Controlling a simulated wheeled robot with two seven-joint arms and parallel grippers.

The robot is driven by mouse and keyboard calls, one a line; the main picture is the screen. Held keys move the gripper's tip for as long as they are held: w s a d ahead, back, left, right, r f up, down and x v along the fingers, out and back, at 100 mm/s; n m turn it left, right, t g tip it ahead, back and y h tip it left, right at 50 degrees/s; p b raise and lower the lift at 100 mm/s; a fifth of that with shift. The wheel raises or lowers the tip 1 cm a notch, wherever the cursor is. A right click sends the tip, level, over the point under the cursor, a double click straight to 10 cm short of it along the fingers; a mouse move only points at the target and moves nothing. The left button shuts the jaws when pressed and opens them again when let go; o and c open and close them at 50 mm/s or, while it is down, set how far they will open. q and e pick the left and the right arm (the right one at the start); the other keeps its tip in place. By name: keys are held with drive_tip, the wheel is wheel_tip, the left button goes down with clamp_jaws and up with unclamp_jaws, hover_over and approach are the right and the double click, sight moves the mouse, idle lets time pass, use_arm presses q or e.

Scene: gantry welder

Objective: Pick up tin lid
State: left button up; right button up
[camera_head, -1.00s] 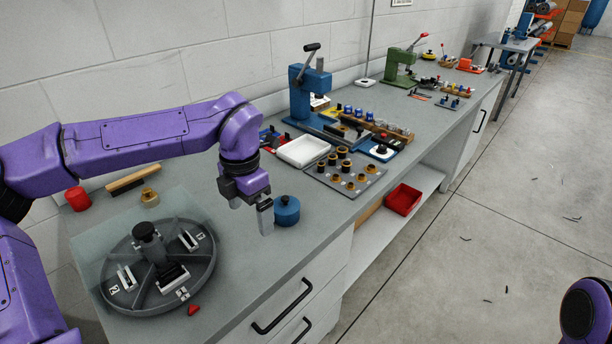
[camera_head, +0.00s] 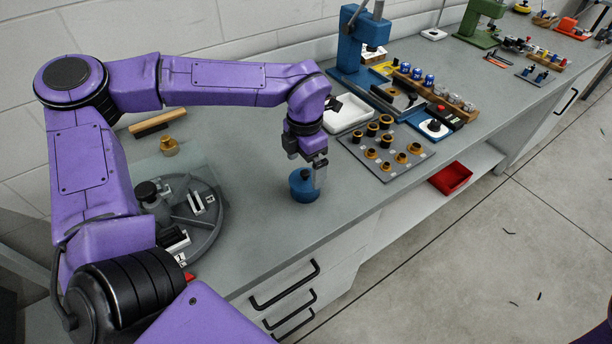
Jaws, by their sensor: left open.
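A round blue tin (camera_head: 303,190) stands upright on the grey bench, near its front edge. Its top has a small dark knob in the middle, and I cannot make out a seam between lid and body. My left gripper (camera_head: 313,172) points down right at the tin. One light grey finger shows at the right side of the knob; the other finger is hard to make out. The jaws are open, and I cannot tell whether they touch the lid. My right gripper is not in view.
A round divided tray (camera_head: 212,222) with a dark knob stands at left, partly behind my left arm. A brass piece (camera_head: 169,146) and a brush (camera_head: 157,123) lie behind it. A white tray (camera_head: 346,113) and a grey board (camera_head: 362,150) of rings lie to the right. Bench around the tin is clear.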

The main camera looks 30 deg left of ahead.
sight(305, 172)
use_arm(q)
wheel_tip(305, 172, down, 3)
drive_tip(key=shift+f, duration=0.1)
drive_tip(key=c, duration=0.8)
drive_tip(key=shift+c, duration=0.2)
